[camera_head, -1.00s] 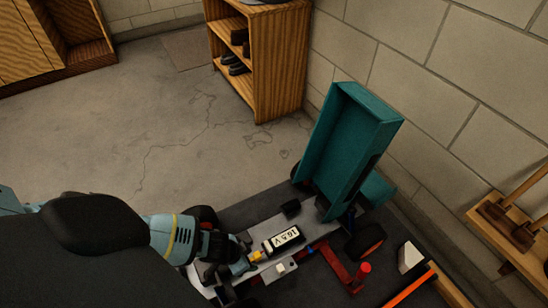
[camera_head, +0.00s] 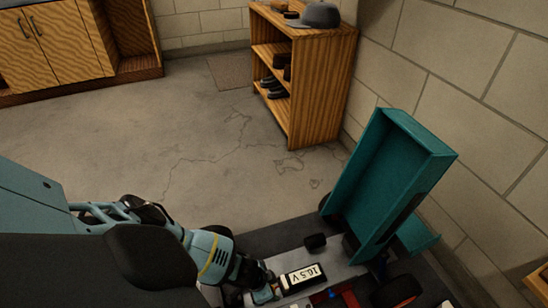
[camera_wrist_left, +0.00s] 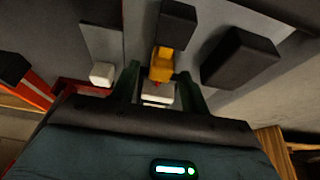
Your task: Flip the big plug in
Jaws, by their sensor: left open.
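The RC car's grey chassis (camera_head: 345,268) lies at the bottom of the head view, with its teal body shell (camera_head: 385,180) raised upright. A black battery (camera_head: 302,278) with a voltage label lies on the chassis. My left gripper (camera_head: 264,292) is low over the chassis at the battery's left end. In the left wrist view, a yellow plug (camera_wrist_left: 162,62) joined to a black block (camera_wrist_left: 177,24) lies between the open fingers of this gripper (camera_wrist_left: 158,86). I cannot tell whether the fingers touch it. The plug is hidden in the head view. My right gripper is not in view.
A small black block (camera_head: 316,242) sits on the chassis beyond the battery. A wooden shelf (camera_head: 325,85) with shoes and a cap stands by the block wall (camera_head: 475,90). A wooden cabinet (camera_head: 60,45) is at the back left. The concrete floor (camera_head: 200,130) between is clear.

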